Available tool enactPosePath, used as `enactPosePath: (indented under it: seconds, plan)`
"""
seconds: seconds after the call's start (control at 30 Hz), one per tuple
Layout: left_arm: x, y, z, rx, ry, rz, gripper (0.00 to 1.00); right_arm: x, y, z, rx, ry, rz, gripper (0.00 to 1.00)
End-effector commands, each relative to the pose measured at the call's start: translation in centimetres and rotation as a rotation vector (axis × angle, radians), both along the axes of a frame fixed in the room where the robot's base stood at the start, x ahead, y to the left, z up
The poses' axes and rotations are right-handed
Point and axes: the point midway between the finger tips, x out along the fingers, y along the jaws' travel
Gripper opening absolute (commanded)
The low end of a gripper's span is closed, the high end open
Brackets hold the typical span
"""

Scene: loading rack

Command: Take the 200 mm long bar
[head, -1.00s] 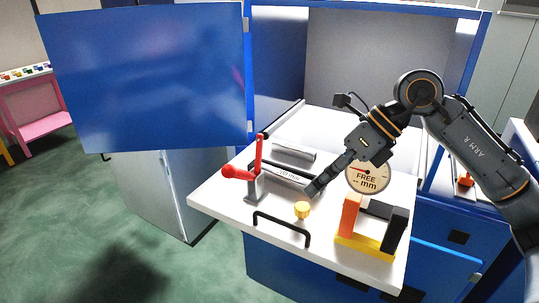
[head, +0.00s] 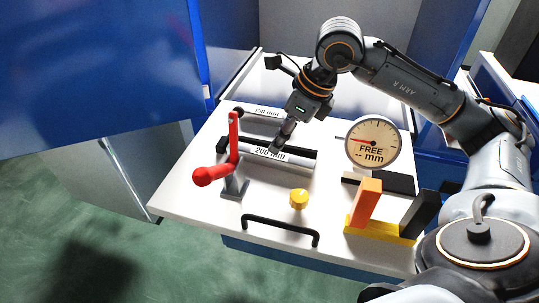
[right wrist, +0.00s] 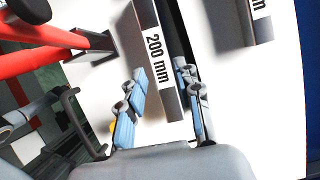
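The 200 mm bar (head: 297,161) is a grey bar with a white "200 mm" label, lying on the white surface in front of a black strip. In the right wrist view, the bar (right wrist: 157,72) runs lengthwise between my fingers. My right gripper (head: 281,141) is over the bar, pointing down. Its two blue-padded fingers (right wrist: 160,75) are apart, one on each side of the bar, with visible gaps. Whether the fingertips are down at bar height is unclear. My left gripper is not in view.
A 150 mm bar (head: 259,112) lies behind. A red-handled lever (head: 234,140) stands left, close to the bar. A round gauge (head: 372,144) reads "FREE -- mm". A yellow knob (head: 299,199), a black handle (head: 280,230) and an orange-yellow-black fixture (head: 368,205) are in front.

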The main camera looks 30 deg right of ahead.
Motion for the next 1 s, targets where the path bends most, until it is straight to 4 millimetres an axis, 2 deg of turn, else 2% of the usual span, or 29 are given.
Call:
enactPosePath:
  seconds: [0.1, 0.23, 0.43, 0.6, 0.73, 0.77, 0.9, 1.0]
  plan:
    - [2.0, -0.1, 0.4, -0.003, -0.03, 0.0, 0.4, 0.1, 0.2, -0.6, 0.001, 0.002, 0.001, 0.34]
    - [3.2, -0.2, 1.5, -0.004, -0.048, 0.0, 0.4, 0.4, 0.6, -1.9, 0.001, 0.005, 0.002, 0.34]
    - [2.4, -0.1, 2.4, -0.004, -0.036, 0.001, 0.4, 1.3, 1.3, -4.6, 0.003, 0.003, 0.001, 0.34]
    - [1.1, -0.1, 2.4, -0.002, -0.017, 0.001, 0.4, 1.6, 1.4, -5.3, 0.002, 0.0, -0.001, 0.34]
    - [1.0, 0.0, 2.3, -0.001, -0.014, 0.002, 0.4, 1.6, 1.4, -5.3, 0.002, 0.0, -0.001, 0.34]
    - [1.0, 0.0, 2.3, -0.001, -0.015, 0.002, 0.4, 1.6, 1.4, -5.3, 0.002, 0.0, -0.001, 0.3]
    - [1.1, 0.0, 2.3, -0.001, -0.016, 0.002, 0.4, 1.6, 1.4, -5.3, 0.002, 0.0, -0.001, 0.01]
    - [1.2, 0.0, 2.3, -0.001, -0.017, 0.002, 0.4, 1.6, 1.4, -5.3, 0.002, -0.001, -0.001, 0.0]
